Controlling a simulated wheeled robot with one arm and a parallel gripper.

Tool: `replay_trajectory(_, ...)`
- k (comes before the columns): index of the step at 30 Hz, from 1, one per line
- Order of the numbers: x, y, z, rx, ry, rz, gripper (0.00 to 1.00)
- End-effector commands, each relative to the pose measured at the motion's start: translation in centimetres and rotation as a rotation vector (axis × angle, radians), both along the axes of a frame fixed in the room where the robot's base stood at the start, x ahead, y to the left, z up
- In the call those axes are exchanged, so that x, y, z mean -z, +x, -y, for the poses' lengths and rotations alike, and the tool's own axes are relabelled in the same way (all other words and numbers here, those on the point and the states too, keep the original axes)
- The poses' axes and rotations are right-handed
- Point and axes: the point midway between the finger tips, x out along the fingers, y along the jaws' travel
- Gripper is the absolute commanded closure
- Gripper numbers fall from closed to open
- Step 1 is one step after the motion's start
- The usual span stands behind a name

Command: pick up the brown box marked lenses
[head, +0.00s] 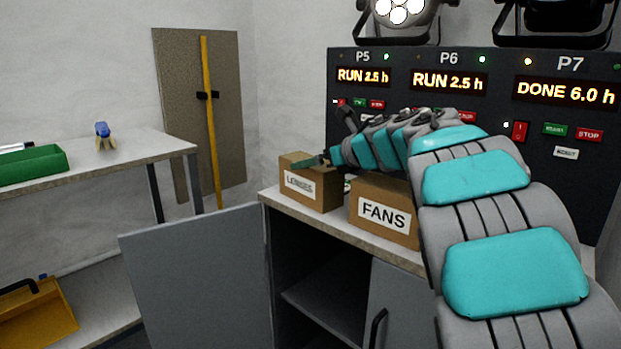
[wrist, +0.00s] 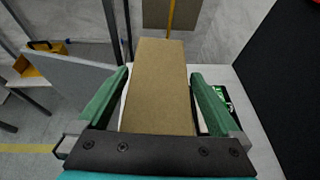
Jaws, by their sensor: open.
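The brown box marked LENSES (head: 299,184) stands on the left end of the cabinet top (head: 340,229) in the head view. In the wrist view the brown box (wrist: 160,85) lies between the two green fingers of my gripper (wrist: 160,92). The fingers are open, one on each side of the box. A narrow gap shows at the right finger; whether the left finger touches the box I cannot tell. In the head view my gripper (head: 322,159) is at the top of the box, partly hidden by my arm.
A brown box marked FANS (head: 384,213) stands just right of the LENSES box. A control panel (head: 400,75) rises behind. The cabinet door (head: 200,285) hangs open at the front left. A bench (head: 100,160) with a green tray (head: 35,166) stands at the left.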

Motion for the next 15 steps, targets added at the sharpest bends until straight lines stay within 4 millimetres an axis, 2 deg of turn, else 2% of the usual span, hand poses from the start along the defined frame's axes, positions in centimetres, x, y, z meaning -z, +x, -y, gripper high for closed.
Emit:
replay_trajectory(4,0.44,0.76,-0.96,-0.003,-0.001,-0.001,0.00)
replay_trajectory(12,0.55,0.95,-1.04,0.000,-0.001,0.001,0.00)
replay_trajectory(15,0.55,0.95,-1.04,0.000,-0.001,0.001,0.10)
